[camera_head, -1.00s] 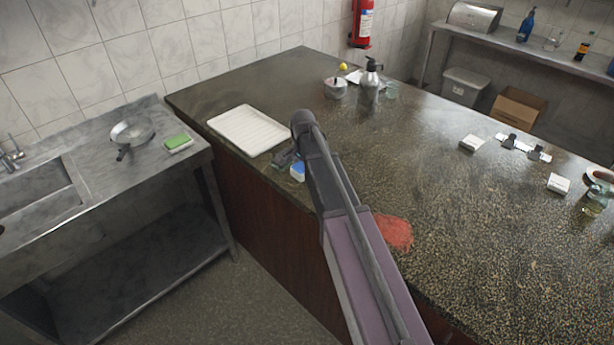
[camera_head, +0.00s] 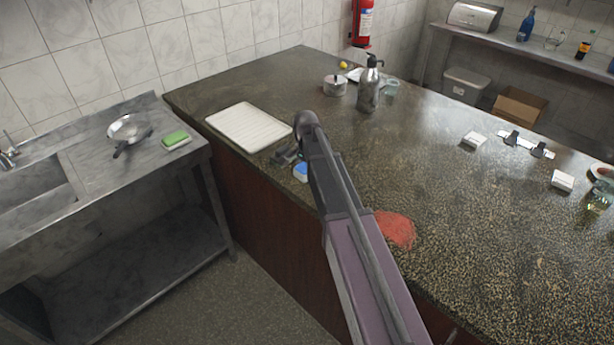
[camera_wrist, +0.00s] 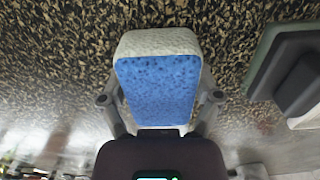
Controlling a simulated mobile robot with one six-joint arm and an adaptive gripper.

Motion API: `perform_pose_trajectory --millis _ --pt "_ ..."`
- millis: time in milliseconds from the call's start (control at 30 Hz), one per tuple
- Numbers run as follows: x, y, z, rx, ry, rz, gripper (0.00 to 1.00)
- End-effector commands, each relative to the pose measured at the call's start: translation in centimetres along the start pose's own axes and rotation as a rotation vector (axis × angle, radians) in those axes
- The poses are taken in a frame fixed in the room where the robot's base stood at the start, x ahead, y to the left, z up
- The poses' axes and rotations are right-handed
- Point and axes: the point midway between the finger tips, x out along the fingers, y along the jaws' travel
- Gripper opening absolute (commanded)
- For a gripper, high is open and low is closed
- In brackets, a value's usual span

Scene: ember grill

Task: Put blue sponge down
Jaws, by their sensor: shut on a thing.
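The blue sponge (camera_wrist: 158,88), blue with a white layer, is between the fingers of my gripper (camera_wrist: 160,100) in the wrist view. The gripper is shut on it. In the head view the blue sponge (camera_head: 301,172) shows as a small blue patch at the counter's near edge, beside my arm. My arm hides most of the gripper there. The speckled dark counter (camera_head: 440,190) lies behind the sponge in the wrist view. I cannot tell whether the sponge touches it.
A white ribbed tray (camera_head: 250,127) lies just left of the sponge. A dark object (camera_head: 286,154) is close beside it. A red patch (camera_head: 396,229) is on the counter right of my arm. A green sponge (camera_head: 175,140) lies on the sink unit. The counter's middle is clear.

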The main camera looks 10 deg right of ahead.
Motion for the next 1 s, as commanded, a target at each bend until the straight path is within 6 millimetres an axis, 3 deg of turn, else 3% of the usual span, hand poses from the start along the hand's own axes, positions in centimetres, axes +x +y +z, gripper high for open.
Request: perform_pose_trajectory --millis 600,633,700,1000 --pt "0.93 -0.01 0.02 0.000 0.000 0.000 0.43" --pt "0.91 -0.01 0.02 0.000 0.000 0.000 0.84" --pt "0.82 -0.02 0.02 0.000 0.000 0.000 1.00" --pt "0.81 -0.01 0.02 0.000 0.000 0.000 1.00"
